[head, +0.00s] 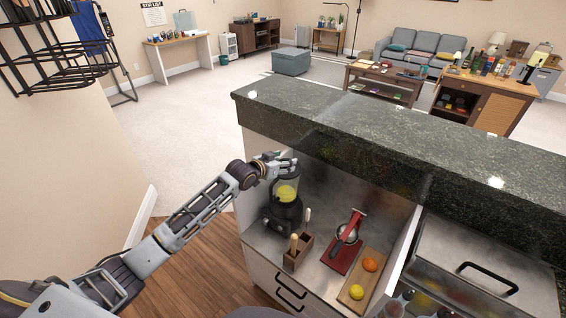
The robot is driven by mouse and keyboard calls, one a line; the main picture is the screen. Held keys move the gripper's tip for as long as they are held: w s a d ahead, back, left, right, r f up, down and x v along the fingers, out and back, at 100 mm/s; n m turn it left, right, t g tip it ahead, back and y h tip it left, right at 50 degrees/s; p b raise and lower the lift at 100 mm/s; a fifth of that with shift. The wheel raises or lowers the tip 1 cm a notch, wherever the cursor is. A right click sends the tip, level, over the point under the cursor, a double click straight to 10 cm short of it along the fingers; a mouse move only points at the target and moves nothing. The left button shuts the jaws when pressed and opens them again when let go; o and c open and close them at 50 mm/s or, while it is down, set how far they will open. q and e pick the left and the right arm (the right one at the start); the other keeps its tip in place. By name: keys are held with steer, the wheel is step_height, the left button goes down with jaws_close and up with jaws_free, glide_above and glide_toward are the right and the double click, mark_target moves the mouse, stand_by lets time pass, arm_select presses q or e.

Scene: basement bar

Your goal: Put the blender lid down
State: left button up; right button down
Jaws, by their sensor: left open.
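The blender (285,207) stands upright at the left end of the metal lower counter. It has a dark base and a clear jar with yellow contents. My left gripper (286,166) is open at the top of the blender jar. The blender lid cannot be made out clearly; the gripper covers the jar's top, so I cannot tell whether the lid sits on the jar or whether the fingers touch it. My right gripper is not in view.
A wooden holder (298,254) with tools stands in front of the blender. A red press (346,240) and a cutting board (357,288) with an orange (370,264) and a lemon (356,292) lie to the right. The raised granite bar top (400,140) runs behind.

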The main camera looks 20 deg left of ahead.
arm_select(q)
steer(key=shift+s, duration=0.1)
steer(key=v, duration=1.1)
steer(key=shift+s+r, duration=0.25)
steer(key=shift+s, duration=0.05)
stand_by(0.3)
steer(key=shift+a, duration=0.15)
